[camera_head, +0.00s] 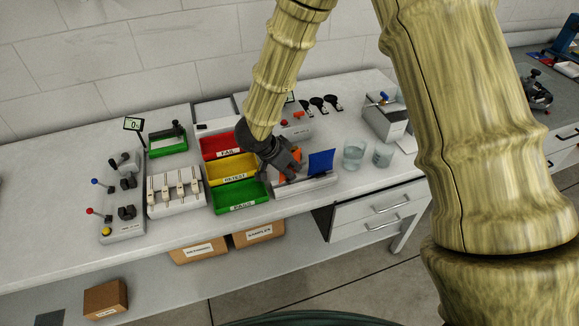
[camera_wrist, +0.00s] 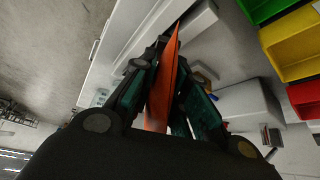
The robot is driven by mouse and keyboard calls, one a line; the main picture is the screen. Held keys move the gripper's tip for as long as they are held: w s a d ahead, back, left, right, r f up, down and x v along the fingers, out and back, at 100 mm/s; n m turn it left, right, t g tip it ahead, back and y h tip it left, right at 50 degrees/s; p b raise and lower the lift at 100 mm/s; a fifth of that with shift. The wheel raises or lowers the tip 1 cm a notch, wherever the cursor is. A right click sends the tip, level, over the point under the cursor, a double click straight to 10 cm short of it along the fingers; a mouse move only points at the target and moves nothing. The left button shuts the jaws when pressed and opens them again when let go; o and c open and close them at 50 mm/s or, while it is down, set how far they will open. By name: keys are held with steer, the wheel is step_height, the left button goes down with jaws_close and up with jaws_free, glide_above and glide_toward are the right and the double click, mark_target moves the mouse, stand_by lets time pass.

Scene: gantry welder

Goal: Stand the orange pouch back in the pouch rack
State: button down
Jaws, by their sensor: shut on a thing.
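My gripper (camera_head: 292,166) is over the left part of the pale pouch rack (camera_head: 308,184), near the front edge of the bench. It is shut on the orange pouch (camera_head: 291,155). In the wrist view the orange pouch (camera_wrist: 164,85) stands edge-on between the two dark green finger pads. My fingers hide much of the pouch in the head view. I cannot tell whether its lower edge is inside a rack slot or above it. A blue pouch (camera_head: 321,162) stands in the rack, to the right of my gripper.
Red (camera_head: 222,145), yellow (camera_head: 230,169) and green (camera_head: 240,196) bins stand close to the left of the rack. Two glass beakers (camera_head: 354,154) (camera_head: 383,156) stand to its right. Several knobbed black tools (camera_head: 317,103) stand behind. Some bench surface right of the beakers is clear.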

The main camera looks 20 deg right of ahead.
steer(key=shift+f, duration=0.15)
steer(key=c, duration=1.4)
jaws_free()
steer(key=shift+a+r, duration=0.1)
steer(key=shift+r, duration=0.25)
steer(key=b+v, duration=0.1)
steer(key=v, duration=1)
steer(key=shift+s+a+r, duration=0.15)
steer(key=shift+r, duration=0.15)
